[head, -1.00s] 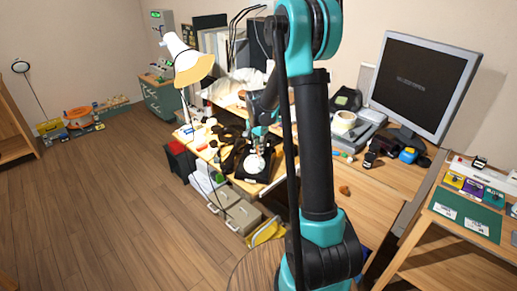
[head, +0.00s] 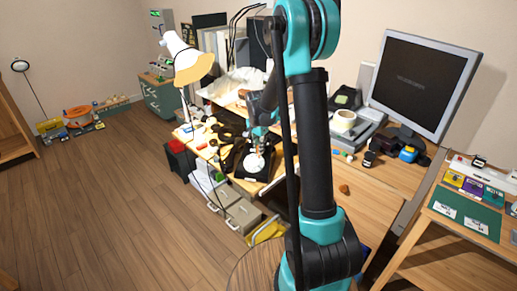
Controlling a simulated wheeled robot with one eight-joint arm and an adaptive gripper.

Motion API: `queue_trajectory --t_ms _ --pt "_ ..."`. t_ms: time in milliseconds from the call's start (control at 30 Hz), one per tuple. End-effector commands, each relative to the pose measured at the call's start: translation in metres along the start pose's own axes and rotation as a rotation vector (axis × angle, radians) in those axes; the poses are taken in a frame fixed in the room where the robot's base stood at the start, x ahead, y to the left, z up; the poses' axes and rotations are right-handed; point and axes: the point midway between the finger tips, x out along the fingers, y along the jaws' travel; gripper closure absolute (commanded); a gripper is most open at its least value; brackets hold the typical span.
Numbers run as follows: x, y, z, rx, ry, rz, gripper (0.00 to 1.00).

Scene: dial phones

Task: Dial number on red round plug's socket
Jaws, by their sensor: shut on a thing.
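A black phone (head: 241,172) with a round white dial (head: 255,162) sits near the front edge of the cluttered desk. My gripper (head: 260,143) points down over the upper part of the dial and seems to touch it. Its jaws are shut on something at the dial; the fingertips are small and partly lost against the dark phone. Another dark phone shape (head: 229,150) lies just left of it. Small coloured boxes, yellow (head: 455,179), purple (head: 473,187) and green (head: 493,196), stand on the right table. I cannot make out a red round plug or read the socket numbers.
A white lamp (head: 188,62) leans over the desk's left end. Below are drawers (head: 238,215) and a red-black bin (head: 180,160).

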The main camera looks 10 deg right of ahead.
Motion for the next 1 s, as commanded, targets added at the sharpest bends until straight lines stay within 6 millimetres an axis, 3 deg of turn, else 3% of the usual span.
queue_trajectory --t_ms 633,1000 --pt "0.005 0.0 -0.001 0.0 0.0 0.0 1.0" --pt "0.007 0.011 0.0 0.0 0.0 0.0 1.0"
